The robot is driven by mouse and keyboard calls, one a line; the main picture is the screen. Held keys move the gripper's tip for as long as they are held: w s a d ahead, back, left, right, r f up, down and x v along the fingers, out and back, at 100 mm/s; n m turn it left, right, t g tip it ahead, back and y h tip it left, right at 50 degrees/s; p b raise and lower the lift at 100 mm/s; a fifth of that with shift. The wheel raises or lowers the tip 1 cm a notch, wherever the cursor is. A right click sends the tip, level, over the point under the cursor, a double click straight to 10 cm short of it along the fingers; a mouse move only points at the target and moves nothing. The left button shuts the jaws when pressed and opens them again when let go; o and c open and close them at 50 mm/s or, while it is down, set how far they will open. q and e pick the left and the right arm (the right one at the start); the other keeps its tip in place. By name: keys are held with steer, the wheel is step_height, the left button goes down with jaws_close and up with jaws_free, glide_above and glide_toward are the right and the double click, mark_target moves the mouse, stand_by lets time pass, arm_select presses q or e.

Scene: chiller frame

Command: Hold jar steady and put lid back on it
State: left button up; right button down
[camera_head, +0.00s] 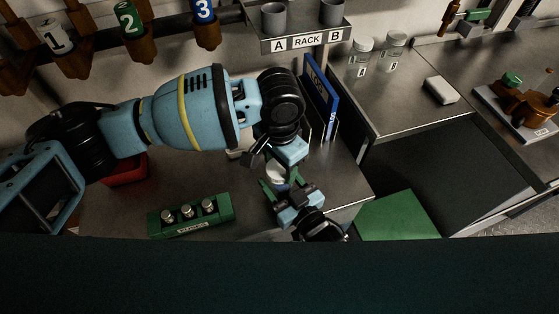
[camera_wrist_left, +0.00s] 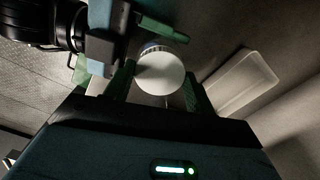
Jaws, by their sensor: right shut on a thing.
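A round white lid (camera_wrist_left: 160,73) with a ribbed grey edge shows in the left wrist view, lying flat over what seems to be the jar. In the head view only a small whitish part of the jar and lid (camera_head: 275,173) shows between my grippers. My left gripper (camera_wrist_left: 159,88) is open, one green finger on each side of the lid; I cannot tell if they touch it. My right gripper (camera_head: 280,184) reaches in from the front, shut on what seems to be the jar. The jar's body and its contact with the right fingers are mostly hidden.
A green holder (camera_head: 190,229) with several small vials stands to the left, a red bin (camera_head: 125,172) behind it. A blue board (camera_head: 321,88) stands upright behind my grippers. Two clear jars (camera_head: 362,47) (camera_head: 396,41) stand on the right counter. A rack (camera_head: 300,35) hangs above.

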arm_select(q)
steer(key=c, duration=0.5)
steer(key=o, duration=1.1)
steer(key=shift+r, duration=0.15)
step_height(320, 180, up, 12)
steer(key=shift+f, duration=0.1)
arm_select(e)
steer(key=shift+c, duration=1.8)
jaws_free()
